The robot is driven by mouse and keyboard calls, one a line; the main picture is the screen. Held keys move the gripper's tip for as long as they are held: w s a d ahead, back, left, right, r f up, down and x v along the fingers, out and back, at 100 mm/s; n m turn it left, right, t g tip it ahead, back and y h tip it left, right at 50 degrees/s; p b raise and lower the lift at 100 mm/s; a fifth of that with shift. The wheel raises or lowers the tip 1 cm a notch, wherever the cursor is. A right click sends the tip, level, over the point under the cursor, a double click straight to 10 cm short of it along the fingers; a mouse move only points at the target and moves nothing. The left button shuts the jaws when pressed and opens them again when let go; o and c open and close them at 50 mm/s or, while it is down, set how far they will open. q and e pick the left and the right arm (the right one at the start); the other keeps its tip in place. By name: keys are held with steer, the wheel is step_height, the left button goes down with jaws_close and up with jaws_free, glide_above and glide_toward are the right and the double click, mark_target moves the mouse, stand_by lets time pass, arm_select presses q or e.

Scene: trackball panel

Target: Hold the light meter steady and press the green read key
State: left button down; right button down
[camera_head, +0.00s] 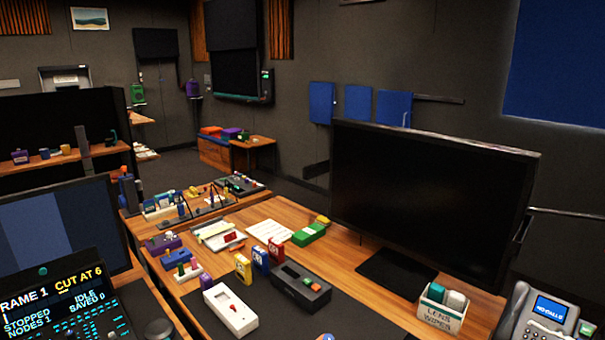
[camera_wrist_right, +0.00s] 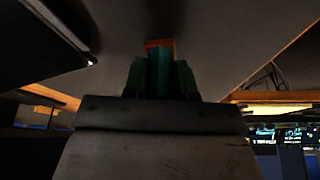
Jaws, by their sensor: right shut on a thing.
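No object in view is clearly marked as the light meter. A dark box (camera_head: 292,288) with a green and an orange key lies on the desk mat in the head view. A white box (camera_head: 230,308) with a red knob lies in front of it, to the left. I cannot tell whether either is the meter. My right gripper (camera_wrist_right: 160,58) shows in the dark right wrist view, its green fingers close together on a small orange thing (camera_wrist_right: 160,43), mostly hidden. Neither gripper shows clearly in the head view.
A large monitor (camera_head: 430,190) stands at the right of the desk, with a wipes box (camera_head: 442,308) and a desk phone (camera_head: 540,312) near it. Small coloured boxes and a green box (camera_head: 309,234) crowd the desk's middle.

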stand_by(0.3)
steer(key=c, duration=0.8)
jaws_free()
steer(key=v, duration=1.2)
steer(key=shift+d, duration=0.1)
steer(key=o, duration=0.3)
